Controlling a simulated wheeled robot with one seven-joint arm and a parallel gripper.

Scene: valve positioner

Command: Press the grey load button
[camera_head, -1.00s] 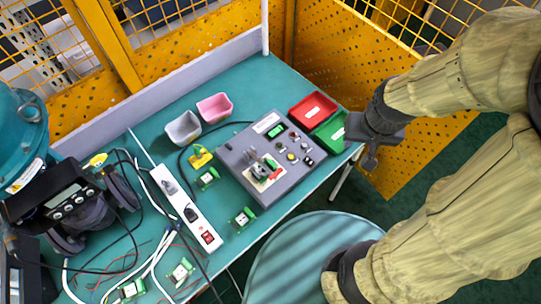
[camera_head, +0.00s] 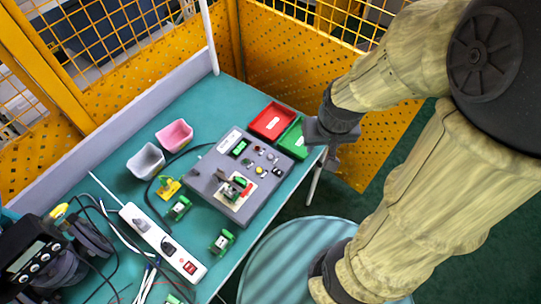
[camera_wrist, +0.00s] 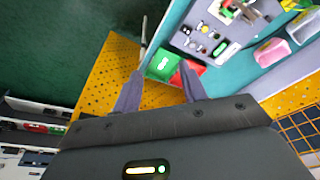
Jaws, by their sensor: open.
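The grey control panel (camera_head: 208,187) lies on the teal table with a small green display and several small buttons. A small greyish button (camera_head: 270,156) sits in its upper right group; it is too small to be sure it is the load button. The panel also shows at the top of the wrist view (camera_wrist: 185,41). My gripper (camera_head: 333,160) is in the air beyond the table's right edge, right of the panel and apart from it. In the wrist view its two fingers (camera_wrist: 160,82) are spread with nothing between them.
A red bin (camera_head: 272,121) and a green bin (camera_head: 291,140) stand between the panel and my gripper. Pink and grey bins (camera_head: 146,162), a power strip (camera_head: 150,235) and cables lie left. A round striped stool top (camera_head: 300,260) is in front. Yellow fencing (camera_head: 290,75) stands behind.

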